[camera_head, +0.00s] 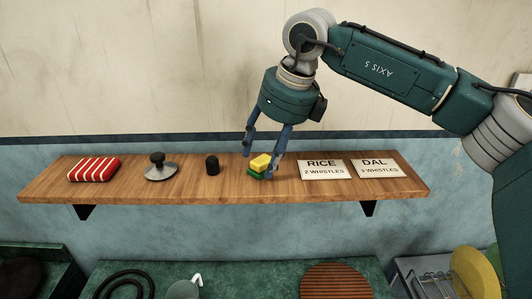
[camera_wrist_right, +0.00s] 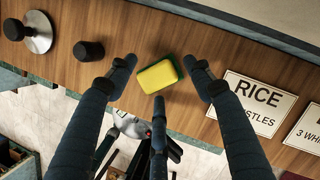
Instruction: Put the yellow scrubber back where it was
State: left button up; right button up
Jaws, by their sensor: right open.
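The yellow scrubber (camera_head: 261,163), a yellow block with a green layer under it, lies on the wooden shelf (camera_head: 225,187) between a black cylinder and the RICE card. It also shows in the right wrist view (camera_wrist_right: 158,76). My right gripper (camera_head: 261,164) is open, pointing down, with its blue fingers on either side of the scrubber. In the right wrist view its fingers (camera_wrist_right: 160,88) spread around the scrubber with gaps, and none visibly grips it. My left gripper is in neither view.
On the shelf are a red-and-white striped cloth (camera_head: 94,169), a metal lid with a black knob (camera_head: 160,168), a black cylinder (camera_head: 212,165), a RICE card (camera_head: 324,170) and a DAL card (camera_head: 375,168). The wall (camera_head: 150,70) stands behind. Below is a green surface (camera_head: 240,272).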

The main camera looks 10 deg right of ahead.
jog(key=b+v, duration=0.2)
jog(key=v, duration=1)
jog(key=shift+b, duration=0.4)
